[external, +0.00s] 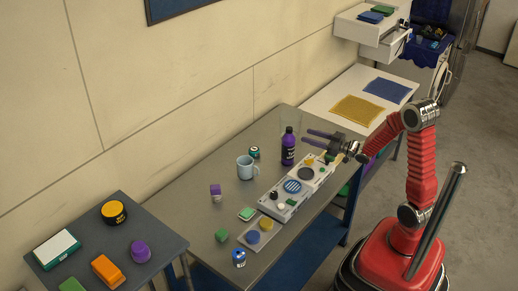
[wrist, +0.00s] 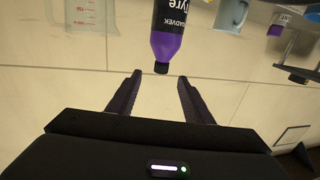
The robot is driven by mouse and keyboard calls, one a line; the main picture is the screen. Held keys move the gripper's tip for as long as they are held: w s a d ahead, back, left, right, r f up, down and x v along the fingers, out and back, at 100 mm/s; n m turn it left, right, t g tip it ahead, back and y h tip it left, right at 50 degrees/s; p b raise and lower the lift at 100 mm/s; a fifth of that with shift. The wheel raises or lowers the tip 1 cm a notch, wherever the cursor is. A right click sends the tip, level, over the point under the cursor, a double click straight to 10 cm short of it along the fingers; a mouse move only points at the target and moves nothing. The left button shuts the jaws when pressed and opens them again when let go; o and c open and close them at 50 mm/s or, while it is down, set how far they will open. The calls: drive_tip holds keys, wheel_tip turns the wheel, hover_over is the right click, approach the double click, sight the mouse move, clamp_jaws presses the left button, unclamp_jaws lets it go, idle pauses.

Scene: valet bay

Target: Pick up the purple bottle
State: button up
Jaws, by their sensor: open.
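The purple bottle (external: 288,152) stands upright on the grey workbench (external: 215,170), towards its back edge. It has a black cap and a dark label. My gripper (external: 306,137) is open and empty, reaching in from the right, with its fingers pointing at the bottle but short of it. In the wrist view, which is upside down, the bottle (wrist: 168,42) hangs from the top edge with its cap just beyond and between the fingertips of my gripper (wrist: 159,78). The bottle's lower part is cut off there.
A pale blue mug (external: 245,168) stands left of the bottle. A clear measuring jug (wrist: 85,14) shows on the bottle's other side. A grey panel with round pads (external: 293,188) lies in front. Small items dot the bench's near end. The wall is behind.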

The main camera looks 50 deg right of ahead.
sight(289, 131)
drive_tip(key=w, duration=0.2)
drive_tip(key=w+a, duration=0.1)
drive_tip(key=w, duration=0.2)
drive_tip(key=shift+w, duration=0.3)
drive_tip(key=w, duration=0.1)
drive_tip(key=w+a, duration=0.1)
drive_tip(key=w, duration=0.2)
drive_tip(key=shift+a+f, duration=0.15)
drive_tip(key=shift+f, duration=0.1)
drive_tip(key=shift+w, duration=0.5)
drive_tip(key=shift+c, duration=0.7)
clamp_jaws()
drive_tip(key=shift+r, duration=0.1)
